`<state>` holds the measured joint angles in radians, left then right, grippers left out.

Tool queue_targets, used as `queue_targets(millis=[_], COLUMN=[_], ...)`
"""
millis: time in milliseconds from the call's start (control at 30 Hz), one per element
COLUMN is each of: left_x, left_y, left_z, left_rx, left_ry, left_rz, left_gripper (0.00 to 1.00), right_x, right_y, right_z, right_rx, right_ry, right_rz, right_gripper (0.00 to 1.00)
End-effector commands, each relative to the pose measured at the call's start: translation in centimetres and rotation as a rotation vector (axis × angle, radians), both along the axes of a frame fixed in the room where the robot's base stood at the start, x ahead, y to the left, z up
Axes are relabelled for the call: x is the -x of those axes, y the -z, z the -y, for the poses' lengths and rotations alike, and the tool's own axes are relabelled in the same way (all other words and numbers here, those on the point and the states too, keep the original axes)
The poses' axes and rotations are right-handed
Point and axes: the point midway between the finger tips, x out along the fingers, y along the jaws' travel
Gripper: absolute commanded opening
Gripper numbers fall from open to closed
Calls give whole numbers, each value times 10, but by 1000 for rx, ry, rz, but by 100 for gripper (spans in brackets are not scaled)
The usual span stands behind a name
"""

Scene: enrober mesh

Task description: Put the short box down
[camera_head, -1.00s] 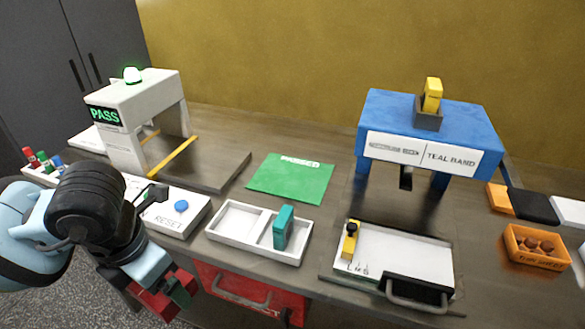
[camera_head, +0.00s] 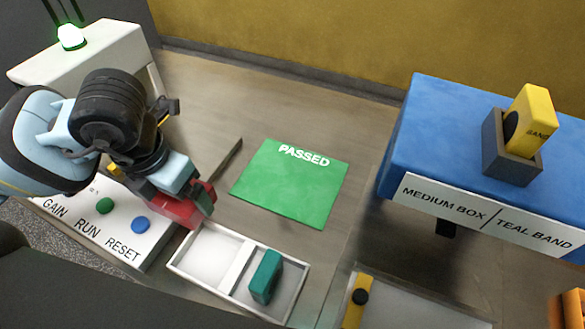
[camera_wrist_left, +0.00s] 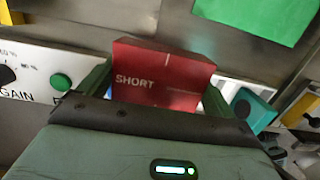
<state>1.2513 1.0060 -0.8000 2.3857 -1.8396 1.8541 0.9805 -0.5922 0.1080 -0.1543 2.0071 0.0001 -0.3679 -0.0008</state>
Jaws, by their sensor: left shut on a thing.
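My left gripper (camera_head: 192,202) is shut on the short box (camera_head: 176,208), a red box. In the left wrist view the short box (camera_wrist_left: 163,78) shows the word SHORT between the two dark green fingers (camera_wrist_left: 160,95). In the head view, the gripper and box appear between the control panel and the left end of the white two-part tray (camera_head: 236,268). The box's underside is hidden, so I cannot tell its height. The green PASSED mat (camera_head: 292,185) lies to the right of the gripper and is bare. My right gripper is not in view.
The tray's left compartment is empty; a teal block (camera_head: 265,277) stands in the right one. A control panel (camera_head: 118,228) with buttons lies at left. A blue machine (camera_head: 440,140) with a yellow block (camera_head: 531,118) stands at right. Bare tabletop lies behind the mat.

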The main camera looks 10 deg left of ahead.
Motion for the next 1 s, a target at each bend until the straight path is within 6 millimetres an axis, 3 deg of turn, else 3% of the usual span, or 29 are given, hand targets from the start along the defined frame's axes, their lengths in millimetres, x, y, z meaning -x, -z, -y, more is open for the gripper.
queue_targets(millis=[167,700,1000], left_x=[-5,-77,-97], left_y=[-1,9,14], left_z=[6,93,116], left_rx=[2,1,1], left_ry=[1,1,1], left_rz=[3,3,1], left_gripper=[60,60,60], right_x=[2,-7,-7], right_y=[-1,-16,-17], right_z=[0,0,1], right_rx=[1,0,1], right_ry=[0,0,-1], right_rz=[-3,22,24], right_gripper=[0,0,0])
